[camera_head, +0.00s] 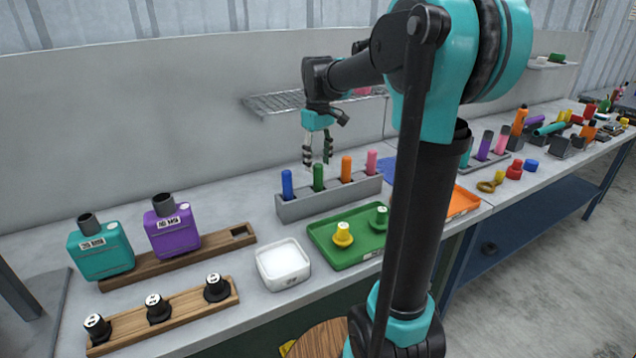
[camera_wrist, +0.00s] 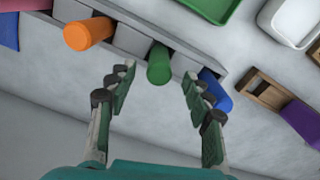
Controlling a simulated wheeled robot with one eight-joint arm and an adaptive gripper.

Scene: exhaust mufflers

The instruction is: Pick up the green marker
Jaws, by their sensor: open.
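The green marker (camera_head: 319,177) stands upright in a grey holder (camera_head: 330,203), between a blue marker (camera_head: 287,184) on its left and an orange marker (camera_head: 347,169) on its right. A pink marker (camera_head: 372,161) stands at the holder's right end. My gripper (camera_head: 318,164) is open and empty, pointing down just above the green marker. In the wrist view the green marker (camera_wrist: 159,64) shows between and ahead of my two open fingers (camera_wrist: 160,85). The fingers appear apart from it.
A green tray (camera_head: 325,238) with yellow and green pieces lies in front of the holder, beside a white dish (camera_head: 283,264). Teal (camera_head: 101,250) and purple (camera_head: 173,228) bottles stand at left. A wire shelf (camera_head: 275,102) is on the wall behind my gripper.

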